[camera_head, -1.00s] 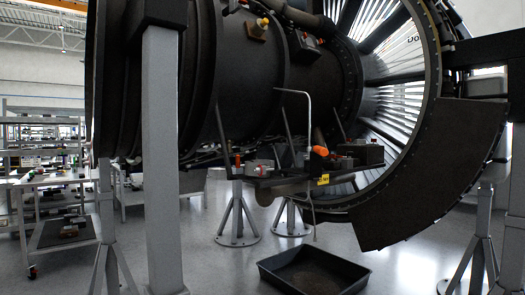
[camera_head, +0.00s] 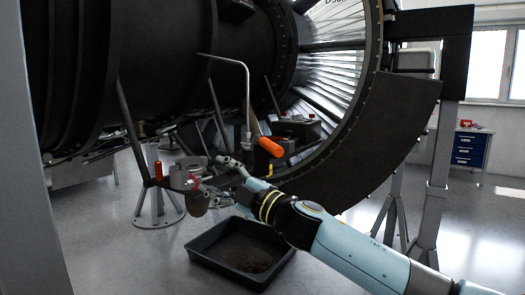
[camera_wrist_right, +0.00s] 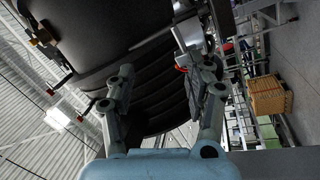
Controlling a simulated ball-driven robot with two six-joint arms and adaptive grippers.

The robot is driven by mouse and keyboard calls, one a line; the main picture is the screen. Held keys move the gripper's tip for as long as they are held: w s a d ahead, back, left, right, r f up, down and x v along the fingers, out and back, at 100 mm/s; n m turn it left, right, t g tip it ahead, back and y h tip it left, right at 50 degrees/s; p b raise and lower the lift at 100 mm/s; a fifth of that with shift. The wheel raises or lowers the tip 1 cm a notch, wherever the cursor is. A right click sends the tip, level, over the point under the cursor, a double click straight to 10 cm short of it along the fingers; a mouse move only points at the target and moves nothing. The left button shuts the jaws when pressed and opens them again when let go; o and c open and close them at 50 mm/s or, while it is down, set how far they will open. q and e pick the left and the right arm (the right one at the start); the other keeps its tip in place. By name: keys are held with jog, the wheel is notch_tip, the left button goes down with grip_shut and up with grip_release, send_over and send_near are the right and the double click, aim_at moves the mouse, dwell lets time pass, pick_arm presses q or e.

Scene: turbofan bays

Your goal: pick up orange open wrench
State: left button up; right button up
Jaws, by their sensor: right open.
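I cannot clearly make out an open wrench shape. A bright orange handle-like piece (camera_head: 270,147) lies tilted at the work shelf under the engine, just right of a bent grey rod. A smaller orange-red piece (camera_head: 158,171) stands upright at the left of the shelf; I cannot tell what it belongs to. My right gripper (camera_head: 220,171) reaches in from the lower right, in front of the shelf, left of and below the orange handle. In the right wrist view, its two fingers (camera_wrist_right: 165,82) are spread apart with nothing held between them. My left gripper is not in view.
The dark engine casing (camera_head: 170,60) hangs over the shelf. A bent grey rod (camera_head: 246,95) rises beside the orange handle. A black tray (camera_head: 210,262) lies on the floor below. Grey support stands (camera_head: 432,190) are at right. A blue drawer cabinet (camera_head: 469,149) stands farther back.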

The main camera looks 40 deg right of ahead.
jog(key=a+r+n+y, duration=0.3)
jog(key=r+n+y, duration=0.25)
jog(key=r, duration=0.35)
jog(key=n+g+h+p, duration=0.2)
jog(key=n+g+h, duration=0.7)
jog(key=g, duration=0.5)
send_near(274, 144)
jog(key=w+d+n, duration=0.1)
jog(key=shift+y, duration=0.35)
jog(key=p+x, duration=0.1)
jog(key=x, duration=0.4)
jog(key=shift+w+d+f, duration=0.1)
jog(key=shift+f, duration=0.3)
jog(key=p+x, duration=0.2)
jog(key=x, duration=0.2)
jog(key=shift+f, duration=0.2)
jog(key=shift+w+f, duration=0.2)
jog(key=shift+f, duration=0.3)
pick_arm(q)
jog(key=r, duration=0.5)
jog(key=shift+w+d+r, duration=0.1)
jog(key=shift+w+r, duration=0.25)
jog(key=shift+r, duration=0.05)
pick_arm(e)
grip_shut()
